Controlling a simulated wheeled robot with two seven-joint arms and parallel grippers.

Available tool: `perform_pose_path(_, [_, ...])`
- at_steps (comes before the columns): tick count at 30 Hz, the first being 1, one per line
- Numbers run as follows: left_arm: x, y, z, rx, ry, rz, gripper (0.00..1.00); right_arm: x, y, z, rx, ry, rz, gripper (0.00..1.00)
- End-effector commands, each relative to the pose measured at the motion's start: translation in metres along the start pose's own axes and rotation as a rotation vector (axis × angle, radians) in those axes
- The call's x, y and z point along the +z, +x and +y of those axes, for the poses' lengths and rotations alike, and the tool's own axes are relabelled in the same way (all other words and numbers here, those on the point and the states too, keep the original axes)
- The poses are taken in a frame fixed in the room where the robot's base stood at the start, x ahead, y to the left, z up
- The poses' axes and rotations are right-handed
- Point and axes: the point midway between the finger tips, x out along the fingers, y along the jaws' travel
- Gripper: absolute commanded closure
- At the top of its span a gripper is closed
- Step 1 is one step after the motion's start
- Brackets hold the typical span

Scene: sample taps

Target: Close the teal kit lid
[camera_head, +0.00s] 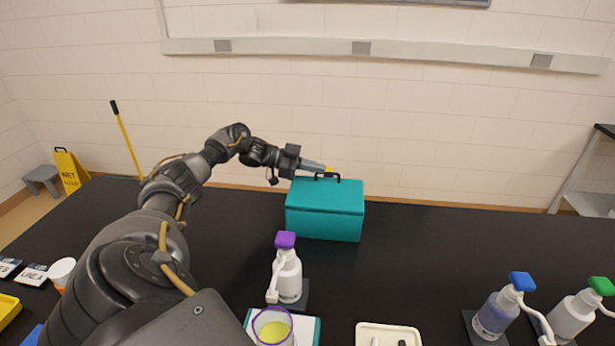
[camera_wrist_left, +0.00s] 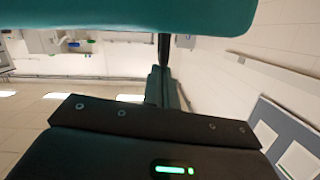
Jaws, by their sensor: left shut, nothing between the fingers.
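The teal kit (camera_head: 325,222) is a box on the black table, beyond the purple-topped bottle. Its lid (camera_head: 335,198) lies flat over the box in the head view, with a black handle on its far side. I cannot tell whether a small gap is left under the lid. My left gripper (camera_head: 328,169) is shut and empty, at the lid's far edge by the handle. In the left wrist view the teal surface (camera_wrist_left: 130,15) fills the top, close to the shut fingers (camera_wrist_left: 161,85). Whether they touch it is unclear. My right gripper is not in view.
A purple-topped pump bottle (camera_head: 288,277) stands in front of the kit. A beaker of yellow liquid (camera_head: 272,330) and a pale tray (camera_head: 390,329) are nearer. Blue-topped (camera_head: 497,312) and green-topped (camera_head: 574,315) bottles stand at right. The table right of the kit is clear.

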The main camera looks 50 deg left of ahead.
Motion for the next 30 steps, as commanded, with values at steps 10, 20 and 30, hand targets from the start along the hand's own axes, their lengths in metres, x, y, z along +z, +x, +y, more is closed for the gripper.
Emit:
perform_pose_path(10, [-0.012,0.000,-0.001,0.003,0.001,0.000,1.00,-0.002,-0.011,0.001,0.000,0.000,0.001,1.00])
perform_pose_path(20, [-0.035,-0.018,-0.001,0.010,0.005,-0.001,1.00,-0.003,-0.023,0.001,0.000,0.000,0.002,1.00])
perform_pose_path(30, [-0.038,-0.080,-0.001,0.011,0.004,0.000,1.00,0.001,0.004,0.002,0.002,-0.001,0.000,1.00])
